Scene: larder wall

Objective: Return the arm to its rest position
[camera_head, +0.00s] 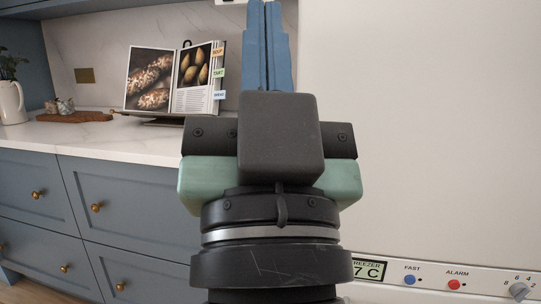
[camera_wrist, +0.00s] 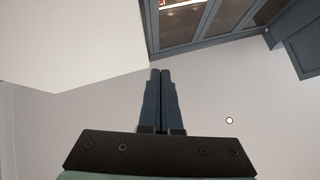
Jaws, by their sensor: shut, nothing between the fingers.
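My gripper (camera_head: 267,8) stands upright in the middle of the head view, its blue fingers pointing up and pressed together. It is empty. In the wrist view my gripper (camera_wrist: 160,72) also shows, with its two dark blue fingers side by side and nothing between them. My arm's wrist fills the centre of the head view and hides part of the counter and the white appliance edge. The fingers touch nothing that I can see.
A white freezer front (camera_head: 430,130) fills the right, with a control strip (camera_head: 440,281) of buttons and a dial below. On the left, a marble counter (camera_head: 70,135) over blue drawers (camera_head: 130,200) bears an open cookbook (camera_head: 172,80), a white jug (camera_head: 12,102) and a wooden board (camera_head: 74,117).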

